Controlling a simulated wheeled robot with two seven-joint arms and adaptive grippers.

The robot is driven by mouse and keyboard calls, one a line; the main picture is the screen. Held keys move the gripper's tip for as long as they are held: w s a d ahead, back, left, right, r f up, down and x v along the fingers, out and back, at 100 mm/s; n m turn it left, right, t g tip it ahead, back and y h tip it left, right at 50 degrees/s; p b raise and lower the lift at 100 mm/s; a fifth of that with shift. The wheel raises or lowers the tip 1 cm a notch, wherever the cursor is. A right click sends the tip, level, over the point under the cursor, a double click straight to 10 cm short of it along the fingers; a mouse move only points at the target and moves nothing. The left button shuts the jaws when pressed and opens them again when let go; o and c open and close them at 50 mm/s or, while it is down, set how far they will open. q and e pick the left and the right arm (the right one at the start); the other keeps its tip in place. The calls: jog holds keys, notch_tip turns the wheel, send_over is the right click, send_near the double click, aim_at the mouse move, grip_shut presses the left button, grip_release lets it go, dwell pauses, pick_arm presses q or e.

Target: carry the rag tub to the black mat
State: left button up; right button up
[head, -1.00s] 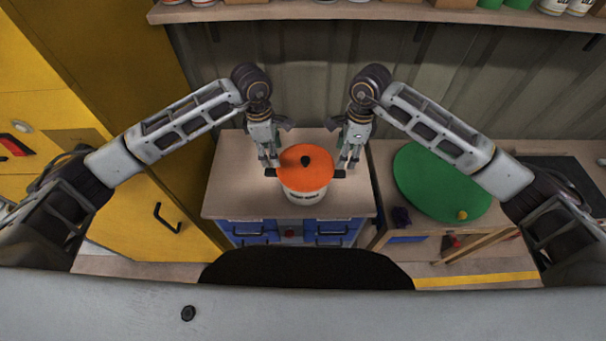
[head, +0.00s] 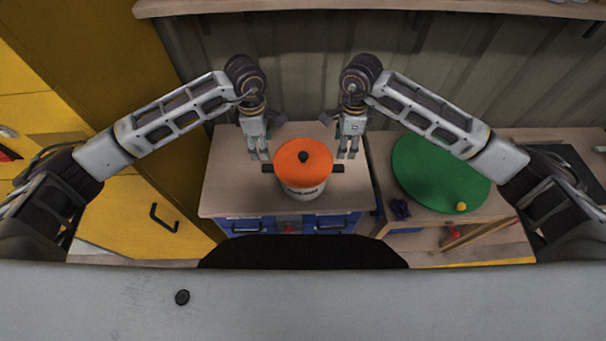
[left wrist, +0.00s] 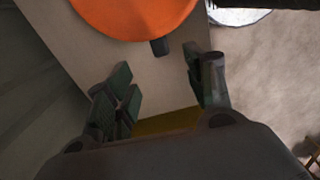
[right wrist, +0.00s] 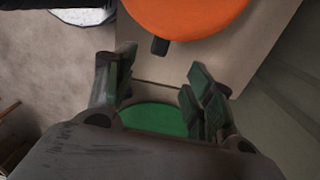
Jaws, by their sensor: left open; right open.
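The rag tub (head: 301,186) is a pale pot with an orange lid (head: 303,158), a black knob and two dark side handles. It stands upright on the wooden-topped cabinet in the head view. My left gripper (head: 258,155) is open just behind its left handle, apart from it. My right gripper (head: 347,154) is open behind its right handle, also apart. In the left wrist view a handle (left wrist: 159,47) lies ahead of the open fingers; the right wrist view shows the other handle (right wrist: 160,46) likewise. A dark patch (head: 563,158) at far right, partly hidden by my arm, may be the black mat.
A green round mat (head: 425,172) with a small yellow object (head: 461,207) lies on the right-hand bench. A purple item (head: 400,208) sits at that bench's left edge. A yellow cabinet (head: 165,170) stands left. A shelf (head: 350,8) runs above the corrugated wall.

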aim_at(266, 166)
pick_arm(q)
jog(key=shift+f, duration=6.85)
pick_arm(e)
jog(key=shift+f, duration=6.85)
pick_arm(q)
jog(key=shift+c, duration=0.2)
pick_arm(e)
jog(key=shift+c, duration=0.2)
pick_arm(q)
grip_shut()
pick_arm(e)
grip_shut()
pick_arm(q)
jog(key=shift+r, duration=0.1)
pick_arm(e)
jog(key=shift+r, duration=0.1)
